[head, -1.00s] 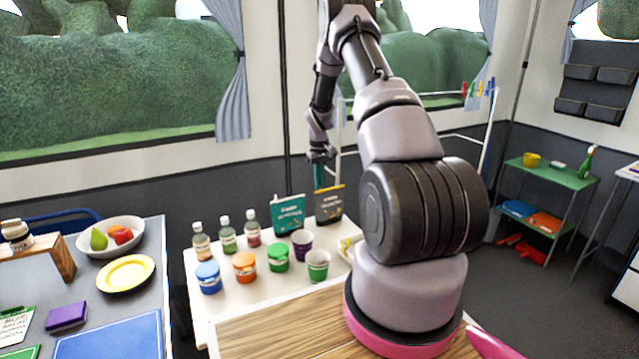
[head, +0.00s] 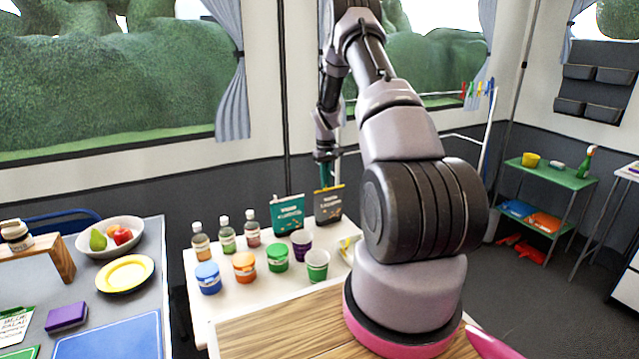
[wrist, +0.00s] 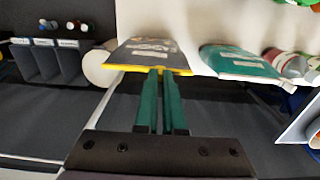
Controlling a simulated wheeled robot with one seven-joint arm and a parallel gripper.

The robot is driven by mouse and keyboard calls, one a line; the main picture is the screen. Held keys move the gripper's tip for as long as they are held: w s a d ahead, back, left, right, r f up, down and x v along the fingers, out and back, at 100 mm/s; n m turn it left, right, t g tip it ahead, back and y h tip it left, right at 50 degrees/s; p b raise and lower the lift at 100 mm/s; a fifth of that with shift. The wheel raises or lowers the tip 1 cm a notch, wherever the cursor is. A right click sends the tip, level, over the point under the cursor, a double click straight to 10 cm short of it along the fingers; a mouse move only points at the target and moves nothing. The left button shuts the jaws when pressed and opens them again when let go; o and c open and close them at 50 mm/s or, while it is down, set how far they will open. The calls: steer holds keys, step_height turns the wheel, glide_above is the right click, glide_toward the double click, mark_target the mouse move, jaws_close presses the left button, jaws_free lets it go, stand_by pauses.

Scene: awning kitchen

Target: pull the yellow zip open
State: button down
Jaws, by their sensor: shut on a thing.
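The grey pouch (head: 328,206) stands upright at the back of the white table, with light lettering on its front. The yellow zip (head: 335,187) runs along its top edge. In the wrist view the grey pouch (wrist: 150,52) is straight ahead, with the yellow zip (wrist: 125,67) along its near edge. My gripper (head: 325,186) comes down from above onto this edge. In the wrist view its green fingers (wrist: 160,72) are close together at the zip, shut on it. The fingertips hide the pull tab, and I cannot tell how far the zip is open.
A teal pouch (head: 287,214) stands just left of the grey one. Cups, jars and bottles (head: 250,227) stand in front and to the left. A white drying rack (head: 487,130) is behind to the right. The space above the pouches is free.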

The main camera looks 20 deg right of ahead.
steer(key=d, duration=0.6)
steer(key=shift+w+d, duration=0.1)
steer(key=shift+d, duration=0.05)
steer(key=c, duration=1)
jaws_free()
steer(key=shift+r, duration=0.1)
step_height(320, 180, up, 11)
steer(key=shift+f, duration=0.2)
